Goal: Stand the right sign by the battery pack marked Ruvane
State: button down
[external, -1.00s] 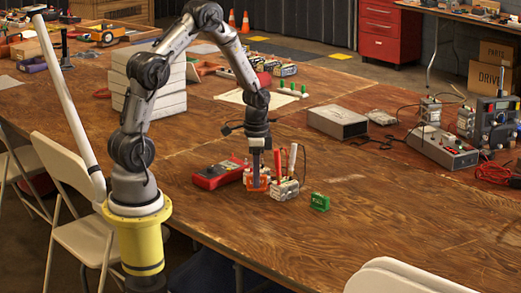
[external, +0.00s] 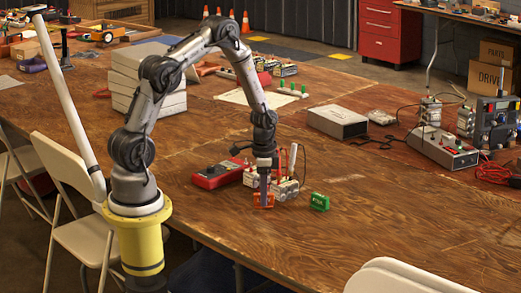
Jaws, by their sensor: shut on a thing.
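My gripper (external: 264,196) is shut on a small orange sign (external: 263,201), low over the table in front of a group of battery packs. The sign is at or just above the wood; I cannot tell whether it touches. A green sign (external: 319,201) with unreadable light lettering stands on the table to the right. One silvery battery pack (external: 286,190) with red and white upright parts is just behind and right of my gripper. Another pack (external: 249,179) is partly hidden behind my gripper. No name on the packs is readable.
A red meter-like device (external: 217,174) lies left of the packs. A grey box (external: 337,121) and a wired instrument (external: 442,148) stand farther right. White stacked cases (external: 148,85) are at the back left. The wooden table (external: 380,225) is clear at front right.

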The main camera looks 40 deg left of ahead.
jog(key=c, duration=0.8)
grip_release()
jog(key=s+a+r+n+t, duration=0.1)
jog(key=s+r, duration=0.1)
jog(key=r, duration=0.9)
jog(key=s+r+n, duration=0.1)
jog(key=s+r, duration=0.1)
jog(key=r, duration=0.8)
jog(key=s+r+n+t, duration=0.1)
jog(key=s+r+n, duration=0.1)
jog(key=s, duration=0.4)
jog(key=s+a+r+n+t, duration=0.1)
jog(key=s+r+n+t, duration=0.1)
jog(key=s+r, duration=0.2)
jog(key=s+a+r+n+t, duration=0.1)
jog(key=s+r+n, duration=0.2)
jog(key=s, duration=0.7)
jog(key=shift+a+r+t, duration=0.15)
jog(key=shift+r+t, duration=0.15)
jog(key=shift+r, duration=0.3)
